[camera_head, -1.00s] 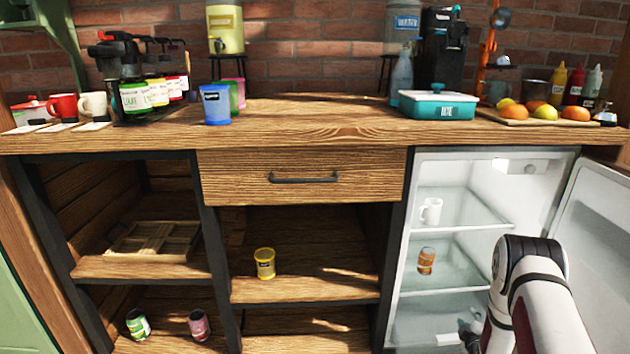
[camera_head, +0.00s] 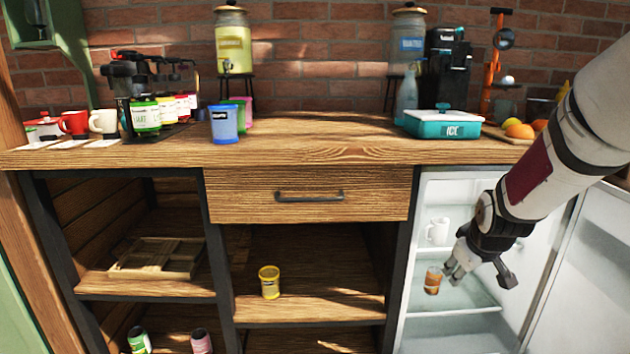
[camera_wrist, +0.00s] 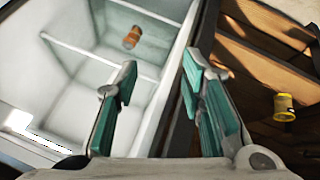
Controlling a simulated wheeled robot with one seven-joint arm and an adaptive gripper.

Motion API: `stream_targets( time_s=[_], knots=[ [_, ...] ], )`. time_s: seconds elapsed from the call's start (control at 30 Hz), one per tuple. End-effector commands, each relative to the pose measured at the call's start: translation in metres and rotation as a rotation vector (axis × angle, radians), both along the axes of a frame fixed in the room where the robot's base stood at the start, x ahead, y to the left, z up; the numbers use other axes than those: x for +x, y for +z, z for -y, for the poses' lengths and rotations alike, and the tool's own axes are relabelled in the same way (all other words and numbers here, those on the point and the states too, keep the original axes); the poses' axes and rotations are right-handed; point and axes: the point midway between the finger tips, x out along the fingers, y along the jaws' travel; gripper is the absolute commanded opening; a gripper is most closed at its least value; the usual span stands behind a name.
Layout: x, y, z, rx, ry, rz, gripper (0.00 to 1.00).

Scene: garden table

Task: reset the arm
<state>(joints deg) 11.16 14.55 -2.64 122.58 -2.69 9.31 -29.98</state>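My gripper (camera_head: 478,272) hangs in front of the open fridge at the right of the head view, with my arm coming down from the upper right. In the wrist view my gripper (camera_wrist: 160,110) has its green-padded fingers spread wide, with nothing between them. An orange can (camera_head: 432,281) stands on a fridge shelf just left of my gripper, apart from it in depth as far as I can tell. The can also shows in the wrist view (camera_wrist: 132,38). A white mug (camera_head: 437,230) stands on the shelf above.
The fridge door (camera_head: 585,270) stands open at the right. A yellow can (camera_head: 269,282) is on the middle wooden shelf. The counter (camera_head: 310,150) above holds a teal ice box (camera_head: 443,125), blue cup (camera_head: 223,125) and fruit (camera_head: 519,130). The closed drawer (camera_head: 310,196) is below it.

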Motion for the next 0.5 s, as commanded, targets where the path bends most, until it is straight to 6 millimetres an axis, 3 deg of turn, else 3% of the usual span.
stream_targets(
  time_s=[0.03, 0.2, 0.5],
  knots=[
    [-0.019, 0.017, -0.012, 0.024, -0.014, -0.017, 0.37],
    [-0.088, 0.053, -0.047, 0.104, -0.075, -0.109, 0.37],
    [-0.231, 0.090, -0.097, 0.209, -0.191, -0.285, 0.37]
  ],
)
